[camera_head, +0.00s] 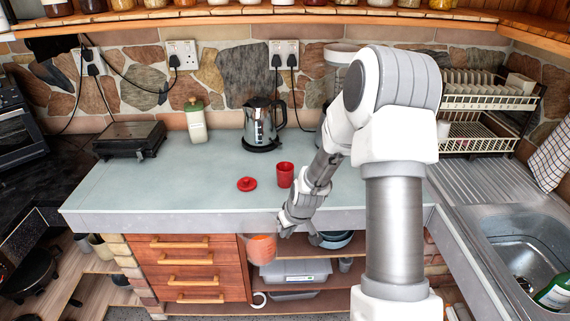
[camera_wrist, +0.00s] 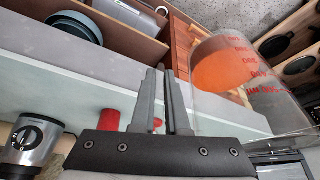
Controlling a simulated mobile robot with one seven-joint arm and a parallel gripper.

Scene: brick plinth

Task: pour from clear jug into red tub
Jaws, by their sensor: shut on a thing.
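The clear jug (camera_head: 262,249) holds something orange and hangs in front of the counter's front edge, left of my gripper (camera_head: 284,228). In the wrist view the jug (camera_wrist: 285,110) shows red measuring marks and an orange fill. My gripper's fingers (camera_wrist: 168,90) are close together beside it; the part they grip is hard to make out. The red tub (camera_head: 285,175) stands upright on the counter, beyond the jug and apart from it.
A red lid (camera_head: 246,184) lies left of the tub. A metal kettle (camera_head: 260,125) stands behind, with a green-lidded jar (camera_head: 195,120) and a dark grill (camera_head: 130,139) to its left. The counter's left front (camera_head: 150,195) is clear. A dish rack (camera_head: 480,110) and sink (camera_head: 525,250) are at right.

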